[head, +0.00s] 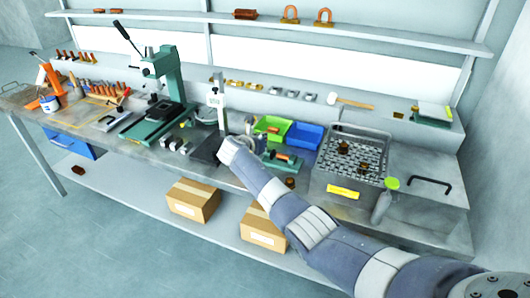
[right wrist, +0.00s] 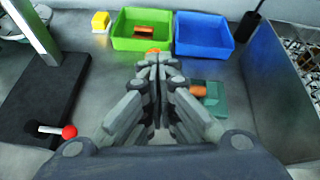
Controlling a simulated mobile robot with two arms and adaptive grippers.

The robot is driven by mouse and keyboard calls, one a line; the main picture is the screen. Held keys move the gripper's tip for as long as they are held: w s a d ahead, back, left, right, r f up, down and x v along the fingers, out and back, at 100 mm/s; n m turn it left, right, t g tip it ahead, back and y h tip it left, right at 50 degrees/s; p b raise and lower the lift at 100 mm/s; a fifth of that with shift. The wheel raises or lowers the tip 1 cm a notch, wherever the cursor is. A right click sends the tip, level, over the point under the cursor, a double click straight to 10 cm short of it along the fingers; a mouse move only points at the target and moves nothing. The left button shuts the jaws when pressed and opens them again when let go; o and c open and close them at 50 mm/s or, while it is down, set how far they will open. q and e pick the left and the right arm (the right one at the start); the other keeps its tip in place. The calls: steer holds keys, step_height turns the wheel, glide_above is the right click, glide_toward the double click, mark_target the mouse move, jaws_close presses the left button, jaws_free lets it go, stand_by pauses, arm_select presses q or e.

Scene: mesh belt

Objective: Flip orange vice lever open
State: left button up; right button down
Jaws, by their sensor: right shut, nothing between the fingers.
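A green vice (head: 283,163) with an orange part on top (head: 285,156) sits on the bench, just right of my right arm's end in the head view. In the right wrist view the vice (right wrist: 212,100) is partly hidden behind my fingers, with an orange part (right wrist: 198,90) showing beside them. Another orange tip (right wrist: 153,51) shows just past my fingertips; I cannot tell whether they touch it. My right gripper (right wrist: 159,62) is shut and empty. In the head view my arm hides its fingers. My left gripper is not in view.
A green bin (right wrist: 143,30) and a blue bin (right wrist: 204,35) stand behind the vice. A dark-based stand with a red-knobbed lever (right wrist: 68,132) is at left. A metal box with a mesh belt (head: 352,155) is at right. A green press (head: 160,90) stands further left.

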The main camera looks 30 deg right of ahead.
steer(key=shift+w+d+r, duration=0.25)
steer(key=shift+w+d, duration=0.3)
steer(key=shift+w+d+r, duration=0.2)
steer(key=shift+w+d, duration=0.3)
steer(key=shift+w, duration=0.05)
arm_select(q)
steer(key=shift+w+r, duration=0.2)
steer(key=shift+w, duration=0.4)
